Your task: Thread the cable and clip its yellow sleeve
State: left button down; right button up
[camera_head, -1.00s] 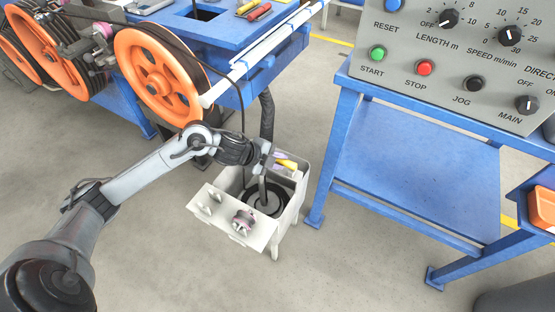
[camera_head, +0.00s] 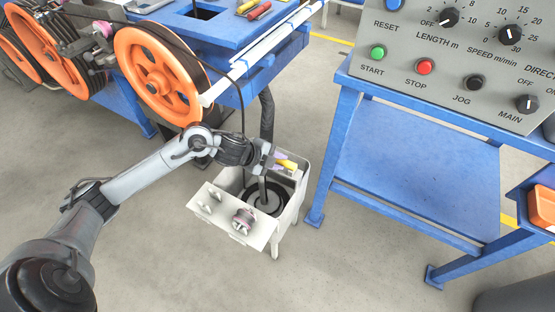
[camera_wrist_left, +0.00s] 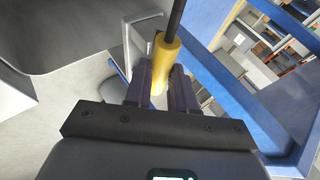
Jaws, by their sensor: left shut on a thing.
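My left gripper (camera_head: 275,162) is over the white bin (camera_head: 285,205), near its back edge. In the left wrist view its jaws (camera_wrist_left: 160,92) are shut on the yellow sleeve (camera_wrist_left: 164,60). The yellow sleeve also shows in the head view (camera_head: 287,164), sticking out to the right of the fingers. The black cable (camera_wrist_left: 176,16) runs out of the sleeve's far end. In the head view the cable (camera_head: 242,95) hangs down from the large orange pulley (camera_head: 160,78) toward the gripper. My right gripper is not in view.
The bin's front plate (camera_head: 228,217) carries small white pegs and a pinkish roller (camera_head: 243,219). A dark round thing (camera_head: 265,200) lies inside the bin. A blue bench (camera_head: 415,170) with a control panel (camera_head: 450,60) stands at the right. Floor in front is clear.

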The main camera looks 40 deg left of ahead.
pick_arm(q)
jog(key=c, duration=0.9)
grip_release()
jog(key=shift+o, duration=0.2)
jog(key=p+v, duration=0.5)
jog(key=v, duration=0.6)
